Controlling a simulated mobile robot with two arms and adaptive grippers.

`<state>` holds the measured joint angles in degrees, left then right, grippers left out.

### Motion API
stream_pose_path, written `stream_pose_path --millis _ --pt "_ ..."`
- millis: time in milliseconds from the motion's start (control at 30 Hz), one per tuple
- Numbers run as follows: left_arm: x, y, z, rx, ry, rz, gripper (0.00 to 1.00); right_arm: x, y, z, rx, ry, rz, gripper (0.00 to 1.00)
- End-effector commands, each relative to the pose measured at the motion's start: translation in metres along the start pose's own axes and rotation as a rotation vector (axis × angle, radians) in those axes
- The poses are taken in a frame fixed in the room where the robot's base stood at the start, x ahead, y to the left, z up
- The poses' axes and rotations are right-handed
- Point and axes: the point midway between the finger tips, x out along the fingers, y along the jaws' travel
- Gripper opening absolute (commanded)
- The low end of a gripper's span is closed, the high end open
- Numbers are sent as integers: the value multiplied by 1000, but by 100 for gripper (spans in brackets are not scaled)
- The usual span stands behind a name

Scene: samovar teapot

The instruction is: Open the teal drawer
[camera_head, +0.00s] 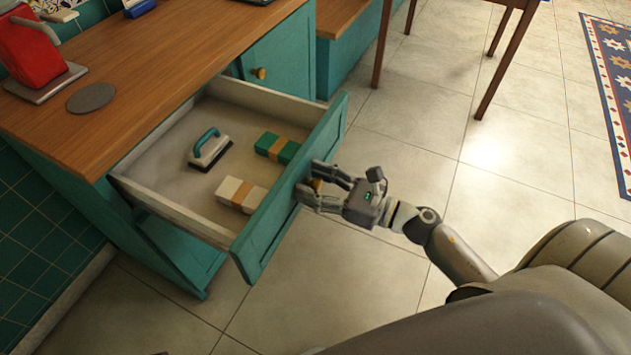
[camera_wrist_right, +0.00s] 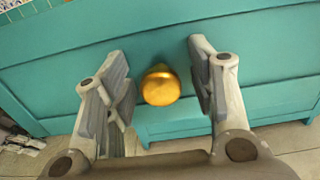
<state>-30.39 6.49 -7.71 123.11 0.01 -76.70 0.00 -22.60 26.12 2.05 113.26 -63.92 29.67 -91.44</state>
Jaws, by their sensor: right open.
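The teal drawer (camera_head: 283,205) is pulled well out of the wooden-topped cabinet, and its inside shows. It holds a teal-handled brush-like tool (camera_head: 210,150), a green banded block (camera_head: 277,147) and a pale banded block (camera_head: 241,194). My right gripper (camera_head: 308,186) is at the drawer front, around the brass knob (camera_head: 317,185). In the right wrist view the knob (camera_wrist_right: 161,87) sits between the two spread fingers (camera_wrist_right: 160,85), with a gap on each side. My left gripper is not in view.
The wooden countertop (camera_head: 150,75) carries a red appliance (camera_head: 28,50) and a grey disc (camera_head: 91,97). A teal cabinet door with another brass knob (camera_head: 259,73) stands beyond the drawer. Table legs (camera_head: 505,65) stand at the back. The tiled floor to the right is mostly clear.

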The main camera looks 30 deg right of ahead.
Motion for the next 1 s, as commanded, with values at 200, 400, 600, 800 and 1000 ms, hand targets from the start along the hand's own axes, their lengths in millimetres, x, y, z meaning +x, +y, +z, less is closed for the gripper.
stream_pose_path --millis 200,400,600,800,1000 --pt "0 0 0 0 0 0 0 -26 0 -1 3 3 -3 51" --pt "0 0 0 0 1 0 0 -70 0 -2 4 4 -3 51" --pt "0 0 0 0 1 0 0 -104 0 -1 1 2 -1 51" --pt "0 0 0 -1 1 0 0 -118 0 0 1 1 -1 51" --pt "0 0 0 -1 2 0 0 -120 0 0 0 0 0 51"
